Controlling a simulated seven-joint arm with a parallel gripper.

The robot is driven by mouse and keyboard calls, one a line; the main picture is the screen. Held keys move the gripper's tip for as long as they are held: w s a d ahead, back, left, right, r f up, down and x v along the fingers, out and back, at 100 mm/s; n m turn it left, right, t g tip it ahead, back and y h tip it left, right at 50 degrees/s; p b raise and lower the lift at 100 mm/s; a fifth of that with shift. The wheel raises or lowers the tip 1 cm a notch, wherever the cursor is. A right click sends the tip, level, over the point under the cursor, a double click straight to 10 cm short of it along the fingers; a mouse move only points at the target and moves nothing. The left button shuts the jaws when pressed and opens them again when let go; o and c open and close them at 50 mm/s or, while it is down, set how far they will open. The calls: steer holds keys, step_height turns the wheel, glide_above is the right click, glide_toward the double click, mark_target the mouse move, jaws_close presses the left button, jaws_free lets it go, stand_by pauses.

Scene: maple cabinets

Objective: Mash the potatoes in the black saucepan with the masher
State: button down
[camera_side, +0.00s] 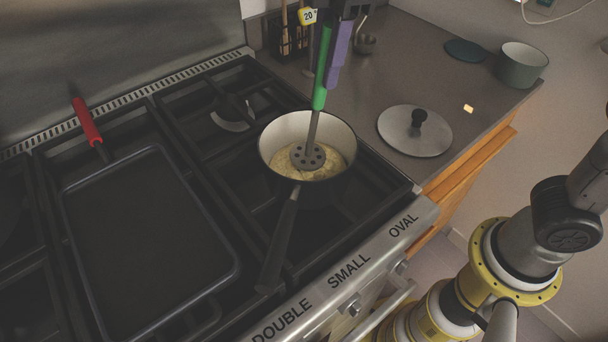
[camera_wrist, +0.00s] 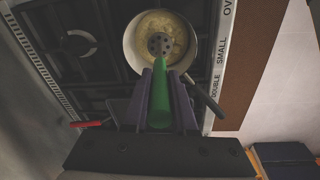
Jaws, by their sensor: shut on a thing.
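The black saucepan (camera_side: 331,188) sits on the right part of the stove, its handle (camera_side: 279,238) pointing toward the front edge. Its inside is pale, with yellowish mashed-looking potatoes (camera_side: 331,164) at the bottom. The masher has a green handle (camera_side: 321,75) and a round grey head with holes (camera_side: 307,156), which is inside the pan at or just above the potatoes; contact is unclear. My gripper (camera_side: 331,62) has purple fingers and is shut on the green handle, holding the masher nearly upright. The wrist view shows the fingers (camera_wrist: 160,98) on both sides of the handle, with the saucepan (camera_wrist: 189,61) beyond.
A lid (camera_side: 414,133) with a black knob lies on the counter right of the pan. A grey-green pot (camera_side: 521,68) and a dark flat disc (camera_side: 466,50) stand farther back.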

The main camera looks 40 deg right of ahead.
mark_target(321, 102)
steer(key=shift+f, duration=2)
steer(key=shift+r, duration=2.05)
steer(key=shift+f, duration=0.1)
steer(key=shift+f, duration=2)
steer(key=shift+r, duration=2)
steer(key=shift+f, duration=0.1)
